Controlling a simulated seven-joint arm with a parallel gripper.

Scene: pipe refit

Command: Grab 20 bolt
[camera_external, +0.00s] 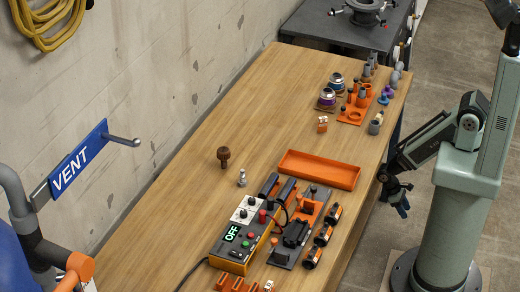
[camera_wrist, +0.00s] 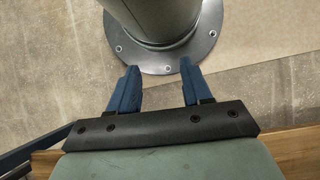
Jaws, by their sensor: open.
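In the external view a silver bolt (camera_external: 242,177) stands on the wooden table, near the middle. A larger dark brown bolt-like piece (camera_external: 223,157) stands upright just behind it to the left. I cannot read a number on either of them. My gripper (camera_external: 403,207) hangs beyond the table's right edge, well apart from both. In the wrist view its two blue fingers (camera_wrist: 156,90) are apart with nothing between them, above the floor and the round foot of my base.
An empty orange tray (camera_external: 319,170) lies right of the bolts. A power unit reading OFF (camera_external: 232,236) and several black-orange cylinders (camera_external: 323,235) sit at the front. Several small fittings (camera_external: 362,98) stand at the far end. The table's (camera_external: 180,170) left part is clear.

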